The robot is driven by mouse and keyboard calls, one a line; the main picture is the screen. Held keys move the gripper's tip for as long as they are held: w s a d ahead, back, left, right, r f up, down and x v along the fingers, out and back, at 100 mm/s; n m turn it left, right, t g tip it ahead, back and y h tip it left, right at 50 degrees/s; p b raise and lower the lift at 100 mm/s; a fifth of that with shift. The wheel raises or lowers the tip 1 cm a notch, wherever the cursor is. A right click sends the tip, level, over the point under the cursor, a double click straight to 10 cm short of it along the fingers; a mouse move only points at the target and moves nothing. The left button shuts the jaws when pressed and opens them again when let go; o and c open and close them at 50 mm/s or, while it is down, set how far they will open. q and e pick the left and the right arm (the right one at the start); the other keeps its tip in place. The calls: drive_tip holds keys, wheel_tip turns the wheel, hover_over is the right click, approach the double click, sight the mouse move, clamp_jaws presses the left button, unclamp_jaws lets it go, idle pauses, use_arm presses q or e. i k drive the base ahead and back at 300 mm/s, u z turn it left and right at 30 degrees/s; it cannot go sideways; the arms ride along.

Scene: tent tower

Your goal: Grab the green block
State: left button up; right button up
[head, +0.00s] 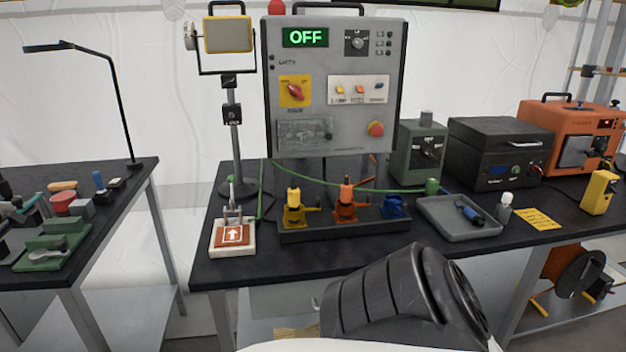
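No plain, separate green block shows clearly. I cannot tell which of these is the green block. A black ribbed link of my arm rises at the bottom centre, in front of the right table. Neither of my grippers can be made out in the head view.
The right table (330,250) carries a rack (330,228) with yellow, orange and blue connectors, a grey tray (450,228), a white-framed switch (232,238) and a panel (334,85) reading OFF. Tools crowd the left table (125,180). A gap separates the tables.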

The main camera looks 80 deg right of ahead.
sight(432, 186)
drive_tip(key=z, duration=2.25)
